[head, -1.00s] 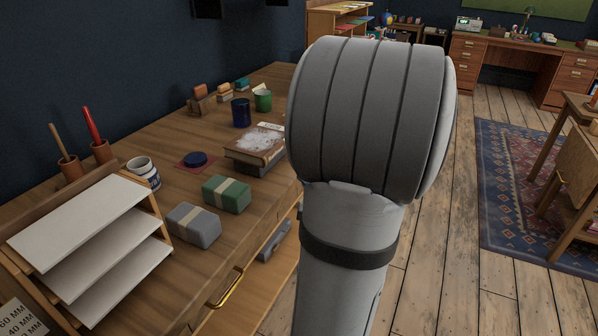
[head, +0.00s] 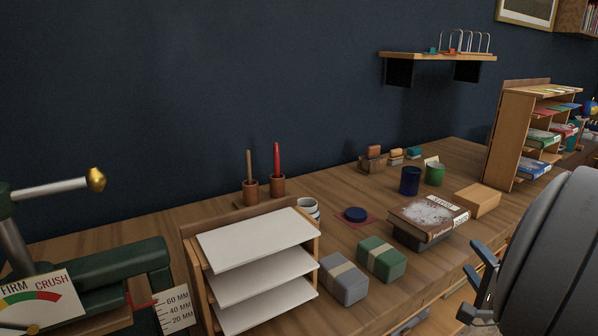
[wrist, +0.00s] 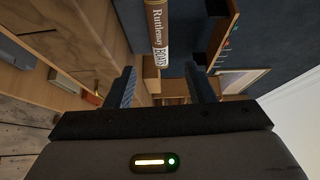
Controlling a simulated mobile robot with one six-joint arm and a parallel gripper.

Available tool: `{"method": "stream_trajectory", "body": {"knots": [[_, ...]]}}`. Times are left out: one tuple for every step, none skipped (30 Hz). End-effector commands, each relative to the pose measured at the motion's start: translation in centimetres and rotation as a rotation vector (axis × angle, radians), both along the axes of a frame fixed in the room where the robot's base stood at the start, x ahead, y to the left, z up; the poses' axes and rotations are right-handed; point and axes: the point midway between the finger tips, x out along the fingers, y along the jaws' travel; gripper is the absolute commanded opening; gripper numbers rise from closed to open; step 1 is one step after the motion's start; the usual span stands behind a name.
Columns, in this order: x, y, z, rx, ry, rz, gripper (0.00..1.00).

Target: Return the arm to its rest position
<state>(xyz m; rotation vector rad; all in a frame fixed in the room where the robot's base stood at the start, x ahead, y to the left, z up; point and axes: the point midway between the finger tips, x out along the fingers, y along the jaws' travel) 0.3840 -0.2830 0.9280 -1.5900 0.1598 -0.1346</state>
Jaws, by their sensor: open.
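My arm's large grey rounded link fills the lower right of the head view. My gripper (head: 476,286) shows just left of it, with dark blue-grey fingers spread apart at the front side of the desk. In the wrist view my gripper (wrist: 164,90) is open, with clear space between the two fingers. A brown lettered book spine (wrist: 157,30) shows beyond the gap, and the fingers do not grip it. In the head view a dusty brown book (head: 430,216) lies on a dark box on the desk, left of my gripper and apart from it.
The wooden desk (head: 345,195) holds a white-shelved paper tray (head: 255,238), a grey block (head: 343,280), a green block (head: 381,259), cups and a tan box (head: 477,200). A green press (head: 95,275) stands at left. A bookcase (head: 512,135) stands at the far right.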

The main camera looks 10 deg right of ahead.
Motion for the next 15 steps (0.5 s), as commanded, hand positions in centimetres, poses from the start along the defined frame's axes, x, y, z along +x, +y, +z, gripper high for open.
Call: {"method": "stream_trajectory", "body": {"knots": [[0.5, 0.2, 0.7, -0.034, 0.023, -0.006, 0.49], [0.9, 0.3, 1.0, -0.063, 0.044, -0.015, 0.49], [1.4, 0.5, 1.4, -0.111, 0.083, -0.029, 0.49], [1.9, 0.7, 1.8, -0.153, 0.118, -0.04, 0.49], [2.4, 0.9, 2.2, -0.2, 0.158, -0.052, 0.49], [3.0, 1.4, 2.7, -0.265, 0.217, -0.065, 0.49], [3.4, 1.7, 3.0, -0.315, 0.264, -0.073, 0.49], [3.7, 2.1, 3.4, -0.363, 0.314, -0.079, 0.49], [4.1, 2.7, 3.8, -0.425, 0.379, -0.081, 0.49], [4.3, 3.2, 4.0, -0.469, 0.43, -0.078, 0.49], [4.4, 3.8, 4.3, -0.513, 0.48, -0.073, 0.49], [4.5, 4.6, 4.7, -0.566, 0.546, -0.06, 0.49], [4.5, 5.3, 4.9, -0.605, 0.598, -0.045, 0.49], [4.5, 6.1, 5.1, -0.643, 0.647, -0.025, 0.49], [4.3, 7.2, 5.4, -0.692, 0.712, 0.008, 0.49]]}}
